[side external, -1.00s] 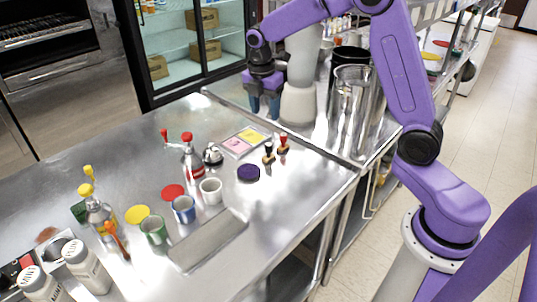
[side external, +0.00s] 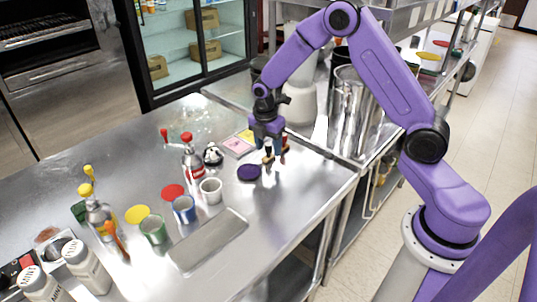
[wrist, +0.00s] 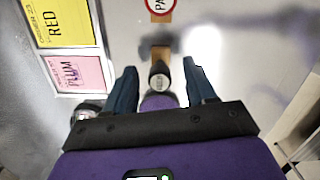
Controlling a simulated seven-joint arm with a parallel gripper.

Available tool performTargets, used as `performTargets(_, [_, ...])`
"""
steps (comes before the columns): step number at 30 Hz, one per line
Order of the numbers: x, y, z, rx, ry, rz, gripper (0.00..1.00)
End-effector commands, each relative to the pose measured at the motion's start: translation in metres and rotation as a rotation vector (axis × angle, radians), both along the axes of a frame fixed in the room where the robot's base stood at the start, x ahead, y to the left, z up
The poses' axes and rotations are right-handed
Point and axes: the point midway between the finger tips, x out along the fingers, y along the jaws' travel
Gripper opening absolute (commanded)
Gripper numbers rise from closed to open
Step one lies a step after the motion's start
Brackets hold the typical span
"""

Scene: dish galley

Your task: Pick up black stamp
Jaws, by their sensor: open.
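The black stamp (wrist: 160,80) has a dark round handle on a light wooden base and stands on the steel counter. In the wrist view it sits between my two open fingers, with a gap on both sides. My gripper (wrist: 159,70) points down over it, open and empty. In the side view my gripper (side external: 268,143) is right at the stamp, hiding most of its handle; its base (side external: 267,160) shows below the fingers. The red stamp (side external: 284,148) stands just right of it, partly covered by my gripper, and shows at the top of the wrist view (wrist: 160,6).
Pink and yellow label cards (wrist: 78,73) lie beside the stamps.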

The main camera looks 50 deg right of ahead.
Motion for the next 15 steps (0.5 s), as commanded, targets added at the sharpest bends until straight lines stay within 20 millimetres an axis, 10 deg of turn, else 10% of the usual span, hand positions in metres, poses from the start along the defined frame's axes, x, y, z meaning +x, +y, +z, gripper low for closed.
performTargets(10, [0.0003,-0.0011,-0.0072,0.0,-0.001,-0.001,0.52])
performTargets(15, [0.0002,-0.001,-0.007,0.0,-0.001,-0.001,0.0])
